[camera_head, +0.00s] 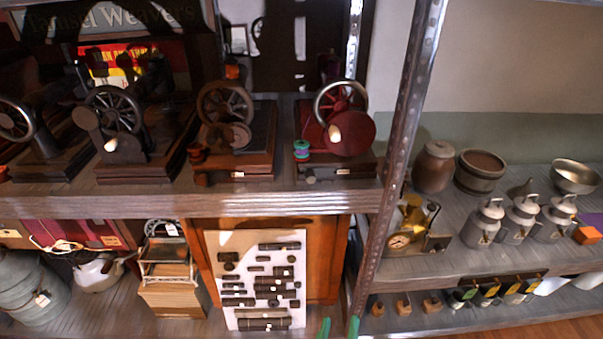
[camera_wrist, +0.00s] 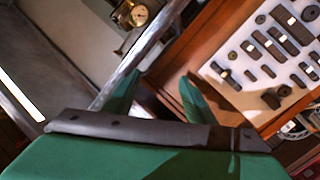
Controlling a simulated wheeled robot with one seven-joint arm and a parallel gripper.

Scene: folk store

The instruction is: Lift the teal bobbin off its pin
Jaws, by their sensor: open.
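The teal bobbin (camera_head: 301,149) sits upright at the front left of the red sewing machine (camera_head: 345,130) on the upper shelf, in the head view. Its pin is too small to make out. The bobbin is not visible in the wrist view. My gripper (camera_head: 338,327) shows only as two green fingertips at the bottom edge of the head view, well below the bobbin. In the wrist view my gripper (camera_wrist: 160,76) has its two green fingers apart, with nothing between them.
A metal upright (camera_head: 398,150) stands right of the red machine. A brown machine (camera_head: 236,130) with a red bobbin (camera_head: 196,152) is to the left. The upper shelf's front edge (camera_head: 200,205) lies between my gripper and the bobbin. A white board of dark parts (camera_head: 235,260) stands below.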

